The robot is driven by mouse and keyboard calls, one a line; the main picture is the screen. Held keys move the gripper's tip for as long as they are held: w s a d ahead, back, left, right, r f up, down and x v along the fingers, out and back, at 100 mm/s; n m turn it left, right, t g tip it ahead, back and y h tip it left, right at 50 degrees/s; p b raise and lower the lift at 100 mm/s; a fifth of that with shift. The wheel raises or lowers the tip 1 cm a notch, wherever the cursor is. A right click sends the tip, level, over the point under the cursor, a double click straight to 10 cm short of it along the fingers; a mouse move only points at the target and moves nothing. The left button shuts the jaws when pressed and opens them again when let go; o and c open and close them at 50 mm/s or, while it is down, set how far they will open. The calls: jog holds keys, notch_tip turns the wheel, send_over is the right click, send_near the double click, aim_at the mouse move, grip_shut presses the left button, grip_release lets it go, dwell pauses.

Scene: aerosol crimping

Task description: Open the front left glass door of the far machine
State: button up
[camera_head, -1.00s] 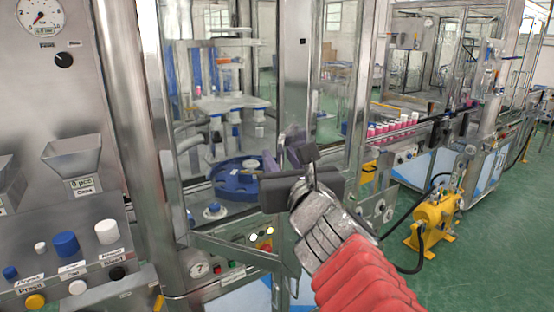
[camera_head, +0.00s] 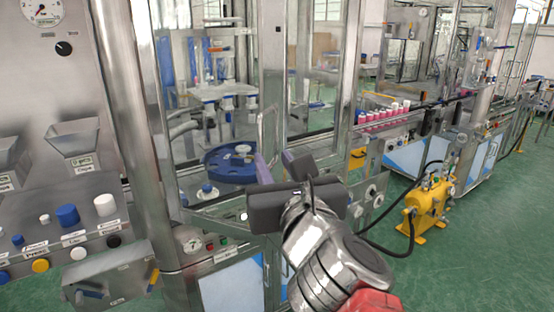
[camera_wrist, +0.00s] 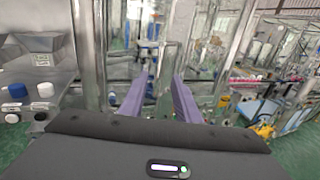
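A glass-walled machine with steel posts stands in front of me. Its left front glass (camera_head: 190,120) shows a blue turntable (camera_head: 225,166) behind it. A thin upright silver handle (camera_head: 262,130) shows beside a steel post, just beyond my fingers. My gripper (camera_head: 279,162) is in front of this machine, its two purple fingers apart with nothing seen between them. In the wrist view the fingers (camera_wrist: 158,82) also stand apart, pointing at the machine front. I cannot tell whether the fingertips touch the handle. Another glass-walled machine (camera_head: 425,50) stands farther back at right.
A steel control panel (camera_head: 70,228) with knobs and hoppers is close on the left. A conveyor with pink and white cans (camera_head: 385,113) runs at the right. A yellow pump (camera_head: 428,212) with black hoses stands on the green floor. Open floor (camera_head: 470,260) lies at the lower right.

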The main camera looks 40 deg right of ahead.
jog(key=shift+s+a, duration=0.1)
